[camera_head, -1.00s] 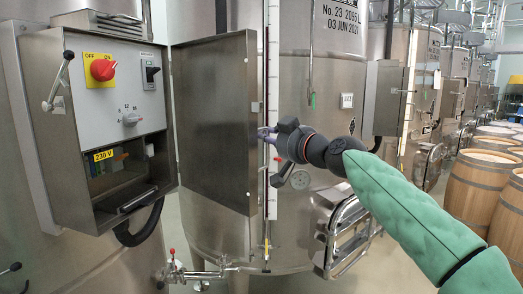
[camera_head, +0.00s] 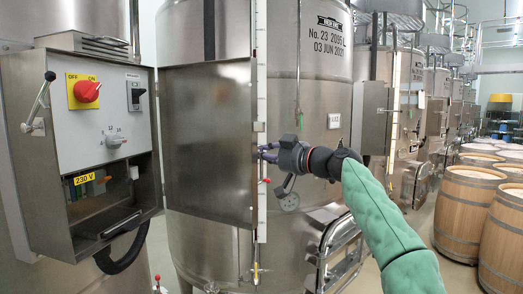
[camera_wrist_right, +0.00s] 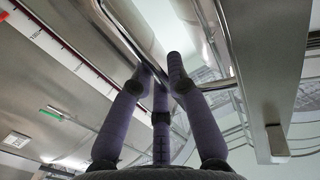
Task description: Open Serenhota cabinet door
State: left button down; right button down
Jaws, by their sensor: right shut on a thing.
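The steel cabinet (camera_head: 30,110) stands at the left with its inside exposed. Its door (camera_head: 208,145) is swung far open to the right, its flat panel facing me. My right gripper (camera_head: 266,152) is at the door's free right edge, fingertips partly hidden behind it. In the right wrist view, the purple fingers (camera_wrist_right: 162,85) are shut on a thin steel bar (camera_wrist_right: 212,86), apparently the door handle. The door's edge (camera_wrist_right: 262,75) runs down beside them at the right. My left gripper is not in view.
A red switch (camera_head: 87,91) and a 230 V label (camera_head: 84,179) show inside the cabinet. A large steel vat (camera_head: 310,110) stands close behind the door, with a tubular frame (camera_head: 340,245) low on it. Wooden barrels (camera_head: 470,205) stand at the right.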

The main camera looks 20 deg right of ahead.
jog(key=shift+w+d+n+g+y+p, duration=0.2)
jog(key=shift+w+n+g+y+p, duration=0.15)
jog(key=shift+w+p, duration=0.35)
jog(key=shift+w+d+n+g+y+p, duration=0.25)
jog(key=shift+w+y+p, duration=0.3)
jog(key=shift+p, duration=0.25)
jog(key=shift+f, duration=0.1)
jog(key=c, duration=1.5)
grip_release()
jog(key=o, duration=0.3)
jog(key=shift+w+a, duration=0.15)
jog(key=shift+a, duration=0.05)
jog(key=shift+d, duration=0.2)
